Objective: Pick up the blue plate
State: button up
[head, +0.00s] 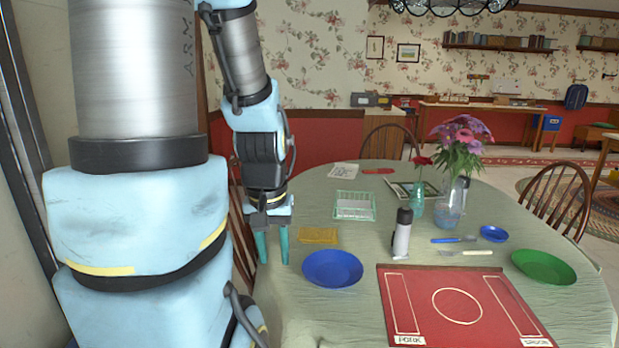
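A blue plate (333,269) lies on the near left part of the table, flat and empty. A smaller blue dish (494,233) lies farther back on the right. My gripper (272,260) points down just left of the larger plate, near the table's left edge. Its two teal fingers are apart with nothing visible between them. Whether the fingertips touch anything is not clear, but they appear apart from the plate.
The table (300,315) has a green cloth. A red board (455,305), a green plate (543,266), a white-and-black bottle (402,235), a wire basket (353,206), a yellow cloth (318,235), cutlery (465,252) and flower vases (450,203) stand or lie around. Chairs surround the table.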

aim_at(331, 269)
jog(key=u, duration=0.5)
jog(key=k+l+u, duration=0.2)
jog(key=u, duration=0.25)
jog(key=k+l+u, duration=0.2)
jog(key=u, duration=0.2)
jog(key=k+l+u, duration=0.1)
jog(key=u, duration=0.35)
jog(key=k, duration=0.3)
